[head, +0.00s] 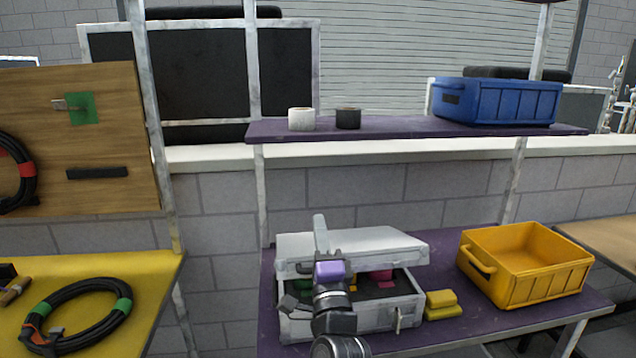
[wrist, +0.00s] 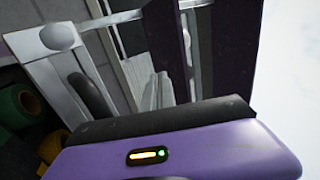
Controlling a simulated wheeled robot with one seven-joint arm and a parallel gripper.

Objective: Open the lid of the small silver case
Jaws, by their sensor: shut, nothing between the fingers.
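The small silver case (head: 352,316) stands on the lower purple shelf in the head view. Its lid (head: 385,243) is raised part way, leaving a gap at the front. Green, yellow and pink things show inside; in the wrist view green and yellow rolls (wrist: 18,127) show at the left. My gripper (head: 320,232) is shut and empty, pointing up at the lid's front left part and overlapping it in the head view. Whether it touches the lid I cannot tell. My arm hides part of the case's front. A latch (head: 398,320) hangs on the front right.
The upper shelf (head: 400,128) holds two tape rolls (head: 302,119) and a blue crate (head: 510,102). A yellow table (head: 140,275) with coiled cable stands left.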

